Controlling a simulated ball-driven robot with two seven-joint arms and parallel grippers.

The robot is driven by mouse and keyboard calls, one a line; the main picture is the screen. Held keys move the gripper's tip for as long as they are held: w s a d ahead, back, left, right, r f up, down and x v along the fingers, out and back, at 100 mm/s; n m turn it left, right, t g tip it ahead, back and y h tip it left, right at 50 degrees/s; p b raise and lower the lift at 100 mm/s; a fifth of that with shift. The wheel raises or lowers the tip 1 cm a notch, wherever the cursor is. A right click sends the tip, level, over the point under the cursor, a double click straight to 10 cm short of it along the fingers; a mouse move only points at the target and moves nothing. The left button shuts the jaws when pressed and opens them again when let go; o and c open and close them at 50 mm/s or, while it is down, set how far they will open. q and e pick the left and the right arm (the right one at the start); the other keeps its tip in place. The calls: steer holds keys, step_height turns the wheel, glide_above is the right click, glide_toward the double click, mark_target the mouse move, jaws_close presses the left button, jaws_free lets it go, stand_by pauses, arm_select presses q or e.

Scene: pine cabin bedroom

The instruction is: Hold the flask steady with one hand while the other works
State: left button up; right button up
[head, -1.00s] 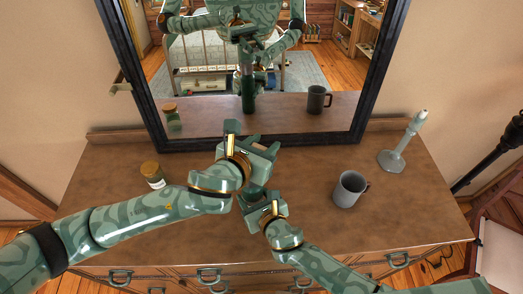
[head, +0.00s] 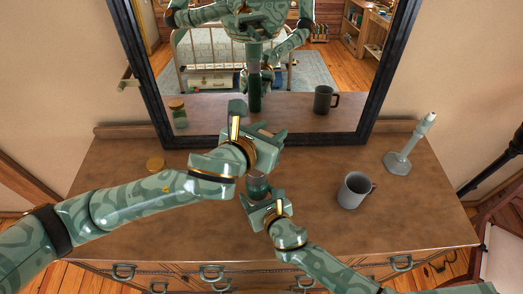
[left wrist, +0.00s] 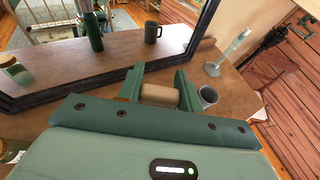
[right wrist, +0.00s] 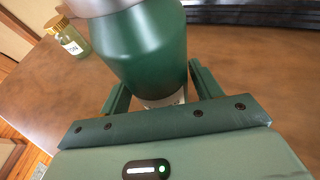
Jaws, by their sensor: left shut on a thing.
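The green flask (head: 258,187) stands upright near the middle of the dresser top. In the right wrist view the flask (right wrist: 150,50) shows a dark green body and a steel upper part. My left gripper (head: 268,140) is above and just behind the flask, shut on a tan cylindrical piece (left wrist: 160,96) that looks like a cap. That piece is hidden in the head view. The flask's top is partly visible below my left gripper.
A grey mug (head: 354,191) stands right of the flask, with a grey candlestick (head: 400,158) further right. A jar with a gold lid (head: 156,165) is at left, partly behind my left arm. The mirror (head: 365,110) stands close behind. The dresser's front right is clear.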

steer(key=shift+o, duration=1)
steer(key=v, duration=1.2)
steer(key=shift+f, duration=0.1)
